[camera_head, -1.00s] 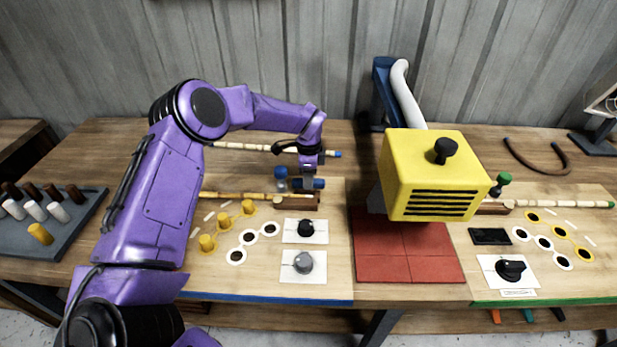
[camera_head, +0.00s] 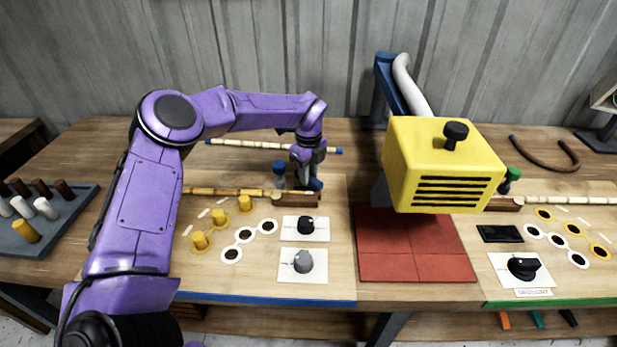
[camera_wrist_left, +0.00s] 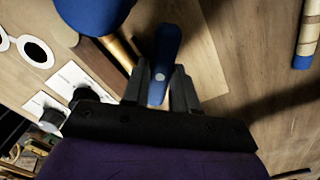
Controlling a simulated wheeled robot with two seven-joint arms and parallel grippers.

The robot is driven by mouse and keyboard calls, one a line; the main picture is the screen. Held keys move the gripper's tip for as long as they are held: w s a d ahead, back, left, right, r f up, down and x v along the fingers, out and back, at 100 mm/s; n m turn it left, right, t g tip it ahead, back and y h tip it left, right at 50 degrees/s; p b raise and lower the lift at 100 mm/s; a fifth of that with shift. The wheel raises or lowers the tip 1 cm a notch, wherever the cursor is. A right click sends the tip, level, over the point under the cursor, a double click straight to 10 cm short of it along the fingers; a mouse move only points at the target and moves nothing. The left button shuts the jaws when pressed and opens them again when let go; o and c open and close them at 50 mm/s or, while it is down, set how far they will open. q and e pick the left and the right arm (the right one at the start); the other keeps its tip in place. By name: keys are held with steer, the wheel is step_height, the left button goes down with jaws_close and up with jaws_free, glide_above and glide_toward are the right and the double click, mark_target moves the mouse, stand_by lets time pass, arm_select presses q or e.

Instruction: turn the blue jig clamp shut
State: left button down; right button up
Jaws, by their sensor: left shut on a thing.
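The blue jig clamp stands at the right end of the bamboo-coloured pole on the left board. Its round blue knob (camera_head: 279,168) shows just left of my gripper, and its blue lever (camera_head: 317,185) shows at the fingertips. My left gripper (camera_head: 308,180) points down there and partly covers the clamp. In the left wrist view the blue lever (camera_wrist_left: 166,45) runs between the fingers (camera_wrist_left: 168,88), which are shut on it. The large blue knob (camera_wrist_left: 95,12) is at the upper left, beside the lever. My right gripper is not in view.
A pale pole with a blue end (camera_head: 250,144) lies behind the clamp. Yellow pegs (camera_head: 222,228) and two dial plates (camera_head: 303,263) are in front. A yellow box (camera_head: 443,165) hangs over red tiles (camera_head: 410,245) to the right.

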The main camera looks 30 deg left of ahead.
arm_select(q)
steer(key=m, duration=0.4)
steer(key=shift+w+r+m+b, duration=0.1)
steer(key=shift+m+b, duration=0.2)
steer(key=shift+b, duration=0.05)
steer(key=shift+m, duration=2.5)
steer(key=c, duration=0.9)
jaws_free()
steer(key=shift+r, duration=0.35)
step_height(320, 180, up, 10)
steer(key=shift+f+b, duration=0.1)
steer(key=shift+b, duration=0.6)
